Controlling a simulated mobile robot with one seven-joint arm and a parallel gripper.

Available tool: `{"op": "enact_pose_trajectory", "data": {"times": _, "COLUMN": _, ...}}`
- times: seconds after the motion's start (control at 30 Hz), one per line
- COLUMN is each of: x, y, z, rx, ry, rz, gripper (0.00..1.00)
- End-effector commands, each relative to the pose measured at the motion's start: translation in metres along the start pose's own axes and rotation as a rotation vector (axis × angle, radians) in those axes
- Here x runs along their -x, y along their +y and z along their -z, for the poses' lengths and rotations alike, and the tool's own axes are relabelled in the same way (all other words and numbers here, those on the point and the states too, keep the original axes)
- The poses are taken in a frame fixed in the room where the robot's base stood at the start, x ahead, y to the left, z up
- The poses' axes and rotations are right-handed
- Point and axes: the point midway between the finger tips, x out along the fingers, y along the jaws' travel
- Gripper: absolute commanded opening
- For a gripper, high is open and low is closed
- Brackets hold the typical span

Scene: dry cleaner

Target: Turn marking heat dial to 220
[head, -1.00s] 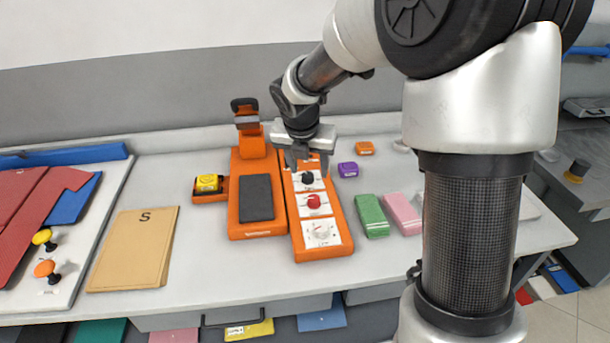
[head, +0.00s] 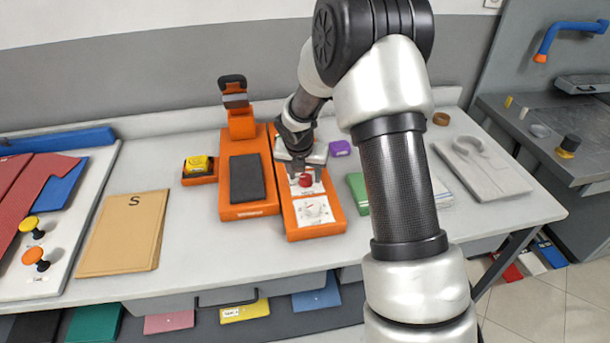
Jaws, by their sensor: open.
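The orange control panel (head: 318,231) lies on the white counter beside the orange marking press (head: 249,211). Its white faces carry a red knob (head: 305,180) in the middle and a pale dial (head: 315,211) at the near end. Dial markings are too small to read. My gripper (head: 303,177) is open, pointing down over the panel, with its fingers near the red knob. I cannot tell whether they touch it. The dark knob at the far end is hidden behind my gripper.
A yellow-topped item (head: 198,166) stands left of the press. A tan folder marked S (head: 124,232) lies further left. A purple block (head: 340,148) and a green block (head: 358,190) are to the panel's right. My arm crosses the right side.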

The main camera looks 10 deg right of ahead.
Motion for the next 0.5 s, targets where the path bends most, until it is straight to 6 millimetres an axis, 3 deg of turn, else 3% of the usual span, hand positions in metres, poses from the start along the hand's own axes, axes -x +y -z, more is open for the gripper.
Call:
{"op": "enact_pose_trajectory", "data": {"times": 0.3, "x": -0.0033, "y": -0.0002, "z": -0.0002, "rx": 0.000, "ry": 0.000, "rz": 0.000, "gripper": 0.49}}
{"op": "enact_pose_trajectory", "data": {"times": 0.5, "x": -0.0031, "y": -0.0003, "z": -0.0002, "rx": -0.001, "ry": 0.000, "rz": 0.000, "gripper": 0.17}}
